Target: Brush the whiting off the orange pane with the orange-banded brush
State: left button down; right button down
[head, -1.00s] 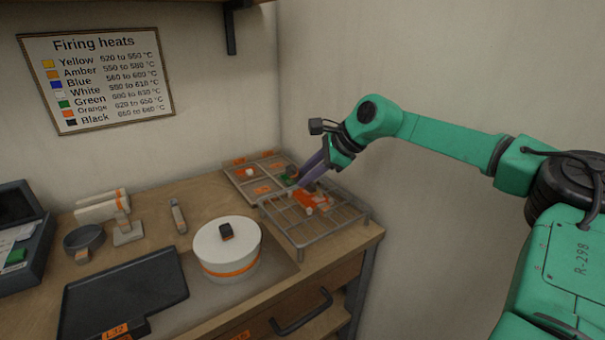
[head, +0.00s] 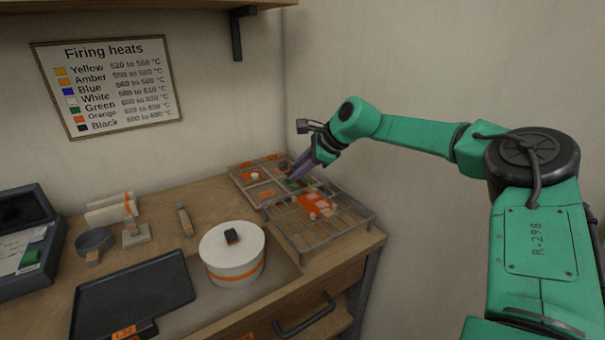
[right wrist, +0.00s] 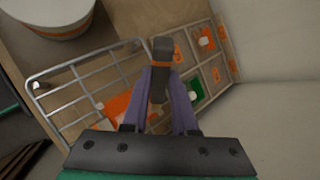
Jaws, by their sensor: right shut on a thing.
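The orange pane (head: 316,204) lies on the wire rack (head: 337,237) at the back right of the bench. My right gripper (head: 298,174) is over the border between the rack and the compartment tray. In the right wrist view its purple fingers are shut on the dark orange-banded brush (right wrist: 161,55). The brush's lower end is hard to make out. My left gripper is not in view.
The compartment tray (head: 240,178) holds orange and green pieces behind the rack. A white round kiln (head: 232,262) with an orange band stands left of the rack. A dark tray (head: 135,292), a small dark dish (head: 94,240) and a case (head: 25,285) are further left. The wall is close.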

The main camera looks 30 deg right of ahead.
jog(key=shift+s+f+b, duration=0.2)
jog(key=shift+s+b, duration=0.85)
jog(key=shift+s, duration=1.9)
jog(key=shift+a, duration=0.2)
jog(key=shift+f, duration=0.1)
jog(key=shift+s, duration=0.1)
